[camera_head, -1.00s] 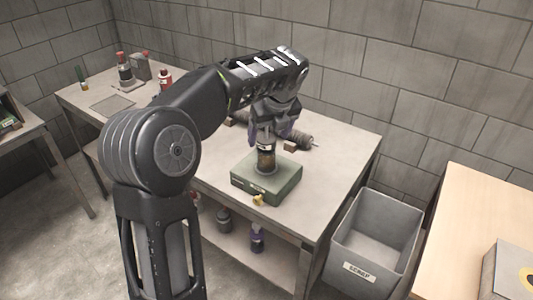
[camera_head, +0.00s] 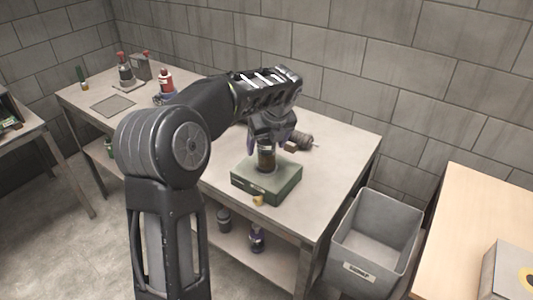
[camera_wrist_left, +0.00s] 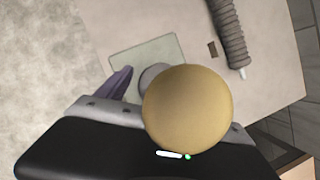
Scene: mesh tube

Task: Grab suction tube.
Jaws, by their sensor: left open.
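The green block (camera_wrist_left: 146,53) lies below. My right gripper is not in view.
A ribbed grey cylinder (camera_wrist_left: 229,32) lies on the table (camera_head: 327,150) behind the block, beside a small brown piece (camera_wrist_left: 212,49). A grey scrap bin (camera_head: 374,235) stands right of the table.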

